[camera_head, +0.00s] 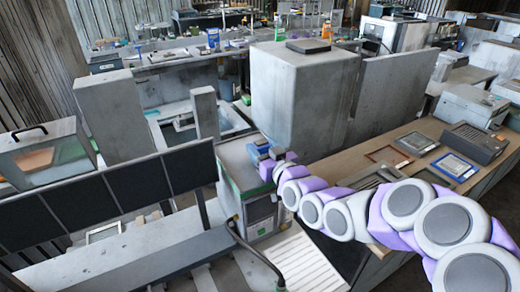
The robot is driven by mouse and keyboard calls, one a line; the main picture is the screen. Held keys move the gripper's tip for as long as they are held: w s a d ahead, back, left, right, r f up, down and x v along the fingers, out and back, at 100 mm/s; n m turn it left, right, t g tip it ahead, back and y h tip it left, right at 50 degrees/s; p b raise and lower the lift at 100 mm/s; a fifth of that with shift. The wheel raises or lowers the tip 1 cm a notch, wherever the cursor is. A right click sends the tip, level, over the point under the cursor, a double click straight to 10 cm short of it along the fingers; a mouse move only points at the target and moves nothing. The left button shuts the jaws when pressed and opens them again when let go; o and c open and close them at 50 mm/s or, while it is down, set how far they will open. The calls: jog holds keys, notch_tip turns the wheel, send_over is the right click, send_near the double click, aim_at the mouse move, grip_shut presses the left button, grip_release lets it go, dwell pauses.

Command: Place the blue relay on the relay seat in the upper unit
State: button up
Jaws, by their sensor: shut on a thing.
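My gripper (271,161) is at the end of my white and purple arm, which reaches in from the right. It is small in the picture, and its fingers are hard to make out. It is shut on a small blue thing, which looks like the blue relay (262,149). The relay is over the right side of the top of a grey unit with green edges (236,166), which may be the upper unit. I cannot tell whether the relay touches that top. The relay seat cannot be made out; my gripper and the relay may cover it.
Tall grey blocks (300,95) stand right behind the unit. A wooden bench (425,150) with framed panels and a keyed device (470,143) lies to the right, under my arm.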

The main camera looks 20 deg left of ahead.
jog(key=shift+s, duration=0.15)
jog(key=shift+s+a+f, duration=0.1)
jog(key=shift+a, duration=0.05)
jog(key=o, duration=0.7)
jog(key=shift+a+f, duration=0.1)
jog(key=shift+a, duration=0.3)
jog(key=shift+o, duration=0.9)
jog(key=shift+a, duration=0.3)
jog(key=shift+o, duration=1.2)
jog(key=shift+d, duration=0.1)
